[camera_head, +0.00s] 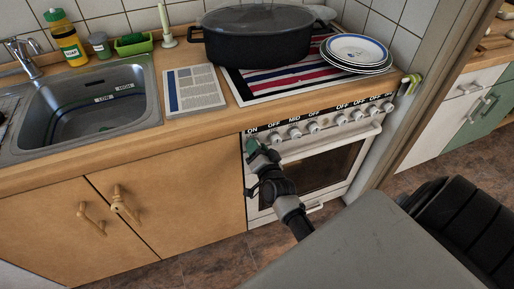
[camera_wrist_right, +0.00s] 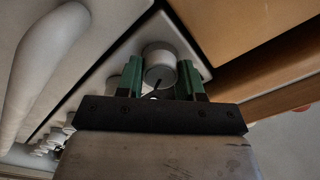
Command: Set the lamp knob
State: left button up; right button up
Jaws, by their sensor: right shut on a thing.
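A row of knobs runs along the front panel of the white stove (camera_head: 318,118), with ON, MID and OFF labels above. My right gripper (camera_head: 254,146) is at the leftmost end of the panel, below the ON label, and hides the knob there in the head view. In the right wrist view, a round light knob (camera_wrist_right: 159,64) with a dark line on its side sits between the green fingers of the right gripper (camera_wrist_right: 160,80). The gripper is shut on it. I cannot tell which knob is the lamp knob. My left gripper is not in view.
The oven handle (camera_wrist_right: 45,65) runs close beside the gripper in the right wrist view. Further knobs (camera_head: 295,133) continue to the right. A black pot (camera_head: 258,40), stacked plates (camera_head: 357,50) and a striped cloth (camera_head: 270,82) lie above. A sink (camera_head: 140,75) is at left.

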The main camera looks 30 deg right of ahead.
jog(key=o, duration=0.9)
jog(key=shift+o, duration=0.2)
jog(key=v, duration=1.1)
jog(key=shift+w, duration=0.1)
jog(key=s+a+f+n+g+y, duration=0.2)
jog(key=a+f, duration=0.1)
jog(key=f, duration=0.5)
jog(key=s+a+f+n+g+y, duration=0.1)
jog(key=s+a+f+n+g, duration=0.15)
jog(key=f, duration=0.55)
jog(key=s+a+f+n+g+y+p, duration=0.1)
jog(key=s+a+f+n+g, duration=0.2)
jog(key=s+f, duration=1.4)
jog(key=f+n+g, duration=0.1)
jog(key=n+g, duration=0.2)
jog(key=g, duration=0.2)
jog(key=shift+a+y, duration=0.2)
jog(key=shift+y, duration=0.1)
jog(key=s+f+n+g, duration=0.1)
jog(key=s, duration=0.3)
jog(key=s+d+f+n+g, duration=0.1)
jog(key=s+f, duration=0.1)
jog(key=s, duration=0.2)
jog(key=s+d+f+n+g, duration=0.1)
jog(key=s+n+g, duration=0.1)
jog(key=s, duration=0.3)
jog(key=shift+f+p, duration=0.25)
jog(key=shift+p, duration=0.05)
jog(key=shift+c, duration=0.4)
